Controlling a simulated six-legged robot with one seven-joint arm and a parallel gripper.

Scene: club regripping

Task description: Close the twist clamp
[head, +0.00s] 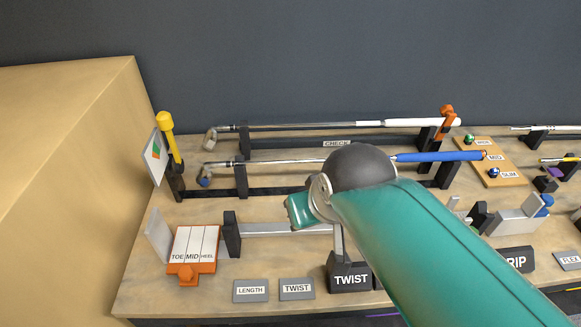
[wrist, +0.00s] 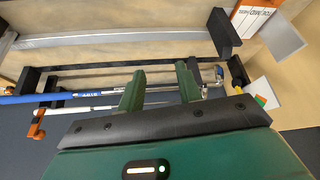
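A black block labelled TWIST (head: 350,278) stands at the front of the bench, with a grey upright lever (head: 339,243) rising from it. My arm hides the lever's top and the space just behind it. I cannot tell from here whether this clamp is open or closed. My gripper (wrist: 160,82) shows two green fingers apart in the wrist view, with nothing held between them. The shaft of the blue-gripped club (head: 435,156) passes beyond the fingers; contact cannot be seen. That club also shows in the wrist view (wrist: 30,98).
A grey TWIST plate (head: 297,289) and a LENGTH plate (head: 251,291) lie at the front. An orange-based TOE/MID/HEEL card (head: 192,245) stands left, near a yellow post (head: 166,124). A white-gripped club (head: 390,123) lies behind. A silver rail (head: 280,229) runs left of the block.

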